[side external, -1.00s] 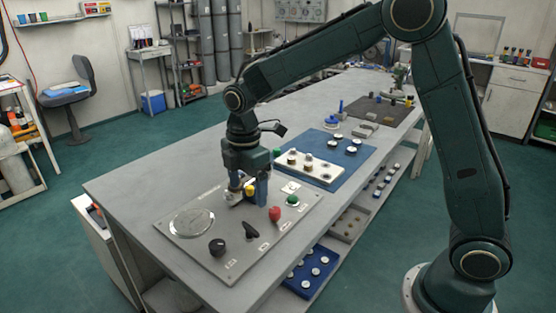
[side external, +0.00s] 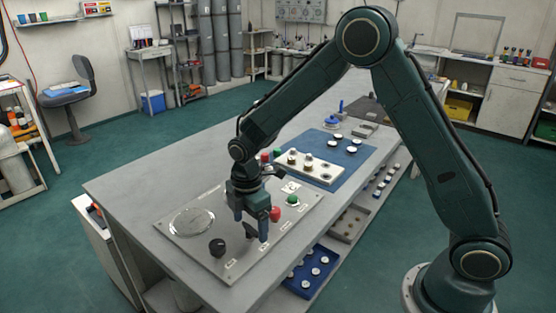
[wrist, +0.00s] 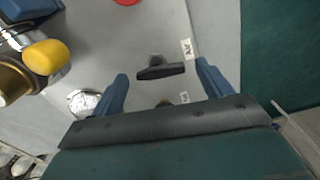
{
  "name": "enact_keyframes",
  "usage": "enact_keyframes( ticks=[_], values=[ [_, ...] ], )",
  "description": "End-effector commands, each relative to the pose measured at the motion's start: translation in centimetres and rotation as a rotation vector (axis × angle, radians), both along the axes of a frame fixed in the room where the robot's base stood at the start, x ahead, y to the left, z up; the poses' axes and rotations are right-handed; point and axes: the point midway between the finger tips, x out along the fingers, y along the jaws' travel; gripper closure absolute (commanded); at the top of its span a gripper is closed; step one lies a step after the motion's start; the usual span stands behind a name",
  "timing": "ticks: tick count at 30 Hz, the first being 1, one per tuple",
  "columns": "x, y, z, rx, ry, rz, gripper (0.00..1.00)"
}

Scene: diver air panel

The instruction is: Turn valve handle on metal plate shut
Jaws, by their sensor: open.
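The grey metal plate (side external: 185,250) lies on the near end of the bench. A black lever-type handle (side external: 251,231) stands on it, partly covered by my gripper (side external: 251,224). In the wrist view the handle (wrist: 160,68) lies crosswise, near and a little beyond the fingertips, between their lines. My gripper (wrist: 162,85) is open, pointing down, with nothing between its fingers. A yellow knob (wrist: 45,57) beside a brass-coloured body (wrist: 12,88) shows at the left of the wrist view. My gripper hides it in the side view. I cannot tell whether the fingers touch the black handle.
The plate also carries a round silver disc (side external: 192,221), a black knob (side external: 217,247), a red knob (side external: 275,214) close to my gripper and a green knob (side external: 293,201). A white block (side external: 308,168) on a blue mat (side external: 345,158) lies behind. The bench's left part is clear.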

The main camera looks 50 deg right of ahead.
Motion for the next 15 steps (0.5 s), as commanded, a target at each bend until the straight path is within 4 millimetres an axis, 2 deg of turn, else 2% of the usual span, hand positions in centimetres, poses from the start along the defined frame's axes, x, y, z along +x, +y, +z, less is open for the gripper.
enact_keyframes(
  ticks=[5, 12, 15],
  values=[
    [-0.01, 0.00, 0.00, 0.000, 0.000, 0.000, 0.22],
    [-0.01, 0.00, 0.03, 0.000, 0.000, 0.000, 0.67],
    [0.00, 0.00, 0.04, 0.000, 0.000, -0.001, 0.67]
  ],
)
